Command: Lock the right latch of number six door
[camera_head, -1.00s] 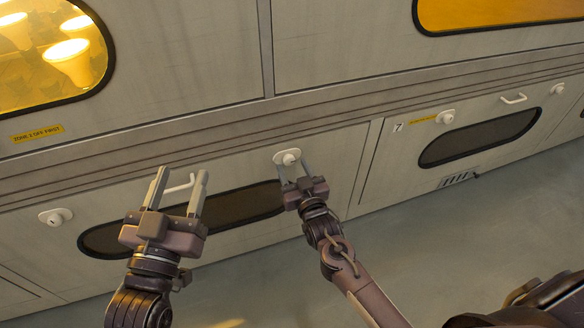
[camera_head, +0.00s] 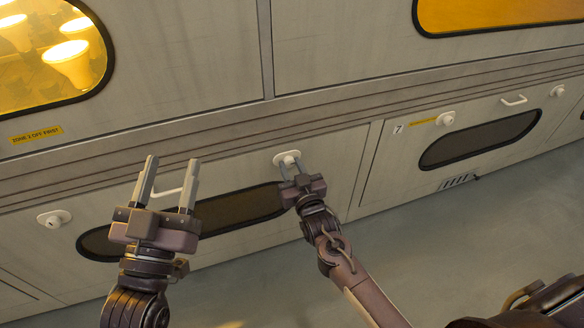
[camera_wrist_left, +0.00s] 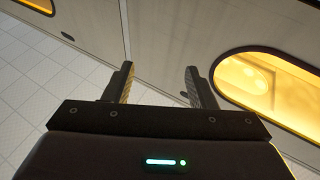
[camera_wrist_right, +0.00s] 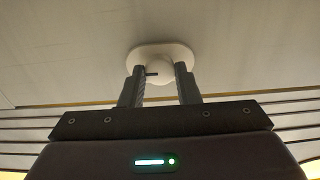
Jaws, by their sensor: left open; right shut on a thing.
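The right latch (camera_head: 288,159) is a white knob on an oval plate, at the upper right of a door whose number does not show. My right gripper (camera_head: 293,171) is at this latch and shut on its knob. The right wrist view shows the latch knob (camera_wrist_right: 163,72) between the fingers (camera_wrist_right: 161,88), with a small dark mark on the knob's left. My left gripper (camera_head: 168,172) is open and empty, in front of the door's white handle (camera_head: 168,192). It also shows open in the left wrist view (camera_wrist_left: 161,80).
The door's left latch (camera_head: 54,218) is at the left, beyond a dark window (camera_head: 235,204). The door marked 7 (camera_head: 398,129) is at the right with its own latch (camera_head: 445,118) and handle (camera_head: 514,100). Grey floor (camera_head: 430,240) is clear below.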

